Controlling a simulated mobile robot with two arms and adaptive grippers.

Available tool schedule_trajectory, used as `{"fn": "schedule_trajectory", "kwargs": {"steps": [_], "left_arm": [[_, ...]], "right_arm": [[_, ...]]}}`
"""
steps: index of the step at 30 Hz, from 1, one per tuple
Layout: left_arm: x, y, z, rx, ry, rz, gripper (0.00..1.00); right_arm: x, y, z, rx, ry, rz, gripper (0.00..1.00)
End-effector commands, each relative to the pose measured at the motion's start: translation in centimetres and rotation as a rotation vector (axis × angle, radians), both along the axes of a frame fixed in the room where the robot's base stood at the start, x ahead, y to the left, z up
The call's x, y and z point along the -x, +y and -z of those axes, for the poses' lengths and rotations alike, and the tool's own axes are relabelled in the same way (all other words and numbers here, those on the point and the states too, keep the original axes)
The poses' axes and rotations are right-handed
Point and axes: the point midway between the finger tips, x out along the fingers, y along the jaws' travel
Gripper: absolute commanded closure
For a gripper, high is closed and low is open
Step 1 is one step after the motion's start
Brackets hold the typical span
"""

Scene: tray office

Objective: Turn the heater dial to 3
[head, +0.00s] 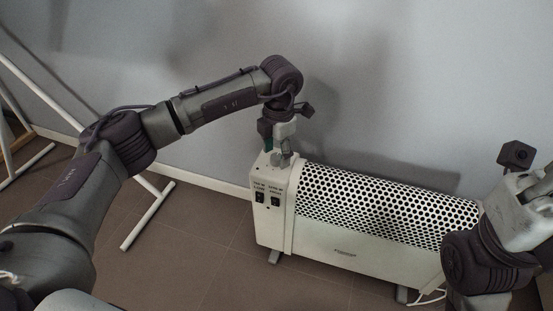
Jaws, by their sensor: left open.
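The white heater (375,246) stands on the floor along the wall, with a perforated top and two dark switches on its left end panel. My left gripper (281,157) points down at the top of that left end, its fingers at or just above the surface. It is open. I cannot make out the dial or its numbers; the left gripper covers part of the heater's top there. My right gripper (527,197) is partly in view at the right edge, over the heater's right end; its fingers cannot be made out.
A grey wall (400,90) rises close behind the heater. A white metal stand (148,215) has its legs on the floor to the left. A white cable (428,299) lies by the heater's right foot. The brown tiled floor (200,250) in front of the heater's left end is clear.

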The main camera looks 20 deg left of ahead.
Motion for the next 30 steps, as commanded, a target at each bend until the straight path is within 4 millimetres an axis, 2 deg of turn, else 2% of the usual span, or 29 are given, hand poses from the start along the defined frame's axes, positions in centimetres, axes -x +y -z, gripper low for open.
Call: {"fn": "schedule_trajectory", "kwargs": {"steps": [3, 11, 14, 22, 30], "left_arm": [[-0.03, 0.01, 0.66, 0.001, -0.001, 0.0, 0.41], [-0.03, 0.01, 0.69, 0.0, 0.0, 0.001, 0.41], [-0.02, 0.02, 0.69, 0.0, 0.0, 0.001, 0.54], [-0.02, 0.02, 0.68, 0.0, 0.0, 0.001, 0.99], [-0.01, 0.05, 0.58, 0.0, 0.0, 0.025, 1.0]], "right_arm": [[0.16, 0.02, -0.08, 0.0, -0.01, 0.0, 1.0], [0.18, 0.02, -0.22, 0.001, -0.012, 0.0, 1.0], [0.17, 0.03, -0.21, 0.001, -0.012, 0.0, 1.0], [0.17, 0.03, -0.2, 0.001, -0.012, 0.0, 1.0], [0.2, 0.02, -0.46, -0.001, -0.013, 0.0, 1.0]]}}
